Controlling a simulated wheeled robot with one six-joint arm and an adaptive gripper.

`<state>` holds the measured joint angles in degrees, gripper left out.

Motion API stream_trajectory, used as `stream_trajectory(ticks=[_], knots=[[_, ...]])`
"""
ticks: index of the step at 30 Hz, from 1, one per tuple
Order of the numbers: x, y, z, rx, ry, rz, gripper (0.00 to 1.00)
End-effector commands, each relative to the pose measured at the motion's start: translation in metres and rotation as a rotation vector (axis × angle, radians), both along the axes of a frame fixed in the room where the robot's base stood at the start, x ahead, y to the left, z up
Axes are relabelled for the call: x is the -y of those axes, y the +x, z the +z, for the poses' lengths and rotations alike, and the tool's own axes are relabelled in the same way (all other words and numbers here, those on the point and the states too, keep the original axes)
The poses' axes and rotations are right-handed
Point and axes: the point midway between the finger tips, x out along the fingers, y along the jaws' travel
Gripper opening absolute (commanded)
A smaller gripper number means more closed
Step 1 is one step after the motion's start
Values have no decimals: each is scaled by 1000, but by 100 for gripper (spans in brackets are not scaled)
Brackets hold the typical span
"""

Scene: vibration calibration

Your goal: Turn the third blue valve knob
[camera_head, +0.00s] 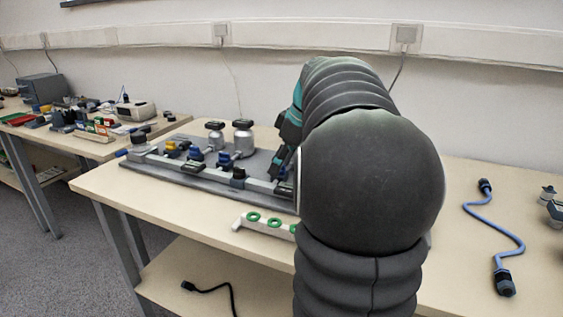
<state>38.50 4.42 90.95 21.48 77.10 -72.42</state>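A grey panel (178,176) with a valve manifold lies on the near wooden table. I cannot tell which counts as the third. A yellow part (171,146) sits to their left, and two silver cylinders with black tops (243,138) stand behind. My gripper (283,165) appears only partly, as dark parts at the panel's right end; my arm hides most of it. Its opening and any contact are hidden.
A white rack with green rings (253,217) lies in front of the panel, partly behind my arm. A blue cable (491,224) lies on the right, with metal fittings (551,203) at the edge. A second table (78,142) holds tools at the left.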

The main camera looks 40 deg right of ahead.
Motion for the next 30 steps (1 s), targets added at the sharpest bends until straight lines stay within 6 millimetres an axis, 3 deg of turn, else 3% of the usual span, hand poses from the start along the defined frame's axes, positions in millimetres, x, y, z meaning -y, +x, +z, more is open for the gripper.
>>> stream_trajectory(ticks=[1, 6, 7, 20, 30], knots=[[0, 0, 0, 0, 0, 0, 46], [0, 0, 0, 0, 0, 0, 3], [0, 0, 0, 0, 0, 0, 0], [-1, 0, 0, -1, 1, -72, 0], [-3, -1, 0, 0, -1, -333, 0]])
